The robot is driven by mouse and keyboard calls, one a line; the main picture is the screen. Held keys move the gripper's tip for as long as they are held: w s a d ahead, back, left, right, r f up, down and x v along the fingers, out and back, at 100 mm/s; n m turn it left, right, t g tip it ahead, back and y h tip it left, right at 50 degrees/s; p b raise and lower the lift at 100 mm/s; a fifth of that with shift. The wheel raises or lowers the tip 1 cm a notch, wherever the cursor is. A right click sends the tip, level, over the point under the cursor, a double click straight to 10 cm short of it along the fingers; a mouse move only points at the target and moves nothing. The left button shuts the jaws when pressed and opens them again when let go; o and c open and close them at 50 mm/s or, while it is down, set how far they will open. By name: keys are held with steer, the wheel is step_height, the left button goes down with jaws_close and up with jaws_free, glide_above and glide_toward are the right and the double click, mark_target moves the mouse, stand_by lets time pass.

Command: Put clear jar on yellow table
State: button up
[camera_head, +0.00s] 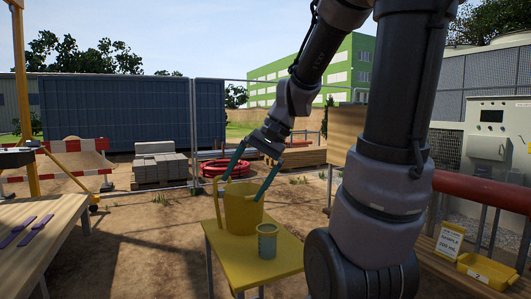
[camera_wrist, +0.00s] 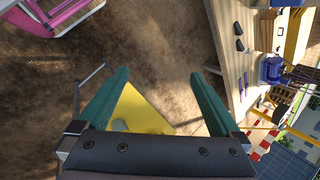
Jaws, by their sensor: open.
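A pale, see-through jar (camera_head: 267,241) with a greyish-blue band stands upright at the front right of the small yellow table (camera_head: 222,262). A yellow bucket (camera_head: 243,209) stands behind and to the left of it on the same table. My gripper (camera_head: 243,183) has its two green fingers spread, empty, over the bucket area in the head view. In the wrist view my gripper (camera_wrist: 159,73) is also open with nothing between the fingers. Yellow surface (camera_wrist: 146,110) shows below them, with a small pale shape near the left finger that I cannot identify.
A wooden table (camera_head: 50,232) with purple strips is at the left. A yellow bin (camera_head: 487,272) and a sign stand at the lower right, near a red pipe (camera_head: 485,191). Block pallets and a red hose coil lie behind. Dirt ground left of the yellow table is clear.

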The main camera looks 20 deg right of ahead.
steer(key=s+d+r+n+t+h, duration=0.2)
steer(key=s+d+r+t+h, duration=0.1)
steer(key=s+r+t, duration=0.2)
step_height(320, 180, up, 2)
steer(key=shift+r+n+h, duration=0.15)
steer(key=shift+n+h, duration=0.25)
stand_by(0.9)
